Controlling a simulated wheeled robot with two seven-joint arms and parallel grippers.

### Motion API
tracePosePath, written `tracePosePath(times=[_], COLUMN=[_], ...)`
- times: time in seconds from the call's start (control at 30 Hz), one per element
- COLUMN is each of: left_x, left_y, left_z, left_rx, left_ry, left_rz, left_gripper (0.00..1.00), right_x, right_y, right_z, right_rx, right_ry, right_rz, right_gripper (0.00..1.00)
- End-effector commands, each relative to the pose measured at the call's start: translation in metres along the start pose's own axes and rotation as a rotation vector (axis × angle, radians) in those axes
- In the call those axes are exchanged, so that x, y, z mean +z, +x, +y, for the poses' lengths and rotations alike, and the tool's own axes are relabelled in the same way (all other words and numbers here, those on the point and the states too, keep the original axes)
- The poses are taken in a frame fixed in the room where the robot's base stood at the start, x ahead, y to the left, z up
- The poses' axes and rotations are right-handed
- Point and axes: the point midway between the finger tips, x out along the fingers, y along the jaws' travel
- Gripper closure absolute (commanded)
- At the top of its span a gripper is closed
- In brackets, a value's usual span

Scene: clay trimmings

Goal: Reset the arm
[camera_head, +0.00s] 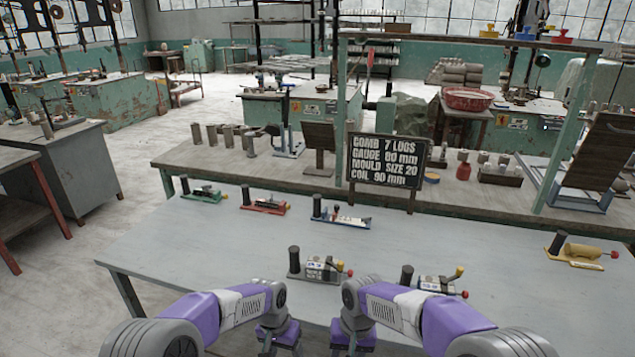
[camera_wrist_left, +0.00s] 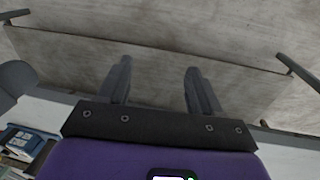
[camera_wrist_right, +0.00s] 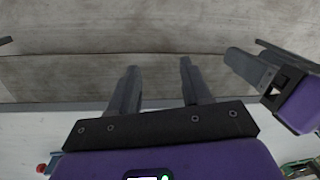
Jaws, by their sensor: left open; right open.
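My left gripper (camera_head: 278,340) and right gripper (camera_head: 352,342) hang side by side at the bottom of the head view, in front of the near table edge. In the left wrist view the two fingers of the left gripper (camera_wrist_left: 158,70) stand apart with nothing between them. In the right wrist view the fingers of the right gripper (camera_wrist_right: 160,70) are also apart and empty. Part of the other gripper shows at the right of that view, close beside it. Both arms are bent, with the forearms coming in from the bottom corners.
The grey table (camera_head: 200,255) carries several small tools: green (camera_head: 204,194), red (camera_head: 266,206), blue (camera_head: 342,219), grey (camera_head: 318,270), another near my right forearm (camera_head: 437,284), and a yellow one (camera_head: 575,252). A lettered sign (camera_head: 388,160) stands behind. The table's left part is clear.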

Motion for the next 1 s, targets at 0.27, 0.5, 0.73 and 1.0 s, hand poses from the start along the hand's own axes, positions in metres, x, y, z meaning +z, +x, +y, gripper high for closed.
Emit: tracePosePath(times=[0.27, 0.5, 0.73, 1.0], left_x=[0.079, 0.171, 0.219, 0.224], left_y=[0.129, 0.191, 0.202, 0.203], left_z=[0.001, 0.019, 0.030, 0.031], left_rx=[0.146, 0.220, 0.227, 0.225], left_ry=[-0.190, -0.414, -0.539, -0.554], left_rz=[0.013, 0.049, 0.073, 0.080], left_gripper=[0.35, 0.35, 0.35, 0.35], right_x=[0.051, 0.131, 0.175, 0.179], right_y=[0.148, 0.227, 0.246, 0.248], right_z=[0.036, 0.059, 0.066, 0.067], right_rx=[-0.138, -0.230, -0.252, -0.252], right_ry=[0.037, 0.123, 0.176, 0.182], right_rz=[-0.037, -0.007, 0.027, 0.038], right_gripper=[0.52, 0.52, 0.52, 0.52])
